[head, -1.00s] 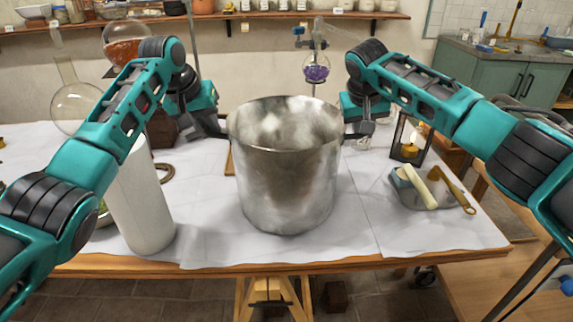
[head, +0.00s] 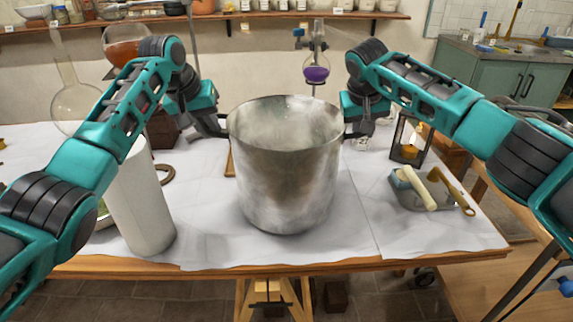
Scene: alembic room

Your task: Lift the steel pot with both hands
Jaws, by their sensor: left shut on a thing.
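The large steel pot (head: 285,185) stands upright in the middle of the white-covered table, with its open top towards me. My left gripper (head: 219,133) is at the pot's left side just below the rim and is shut on it there; the part it grips is mostly hidden. My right gripper (head: 352,134) is at the opposite side, close to the rim. Its fingers are small and partly hidden, so I cannot tell whether they are open or shut.
A white cylinder (head: 142,205) stands left of the pot under my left arm. A grey tray (head: 412,199) with brushes lies to the right, with a lantern (head: 408,140) behind it. A flask of purple liquid (head: 316,73) hangs behind the pot. The cloth in front is clear.

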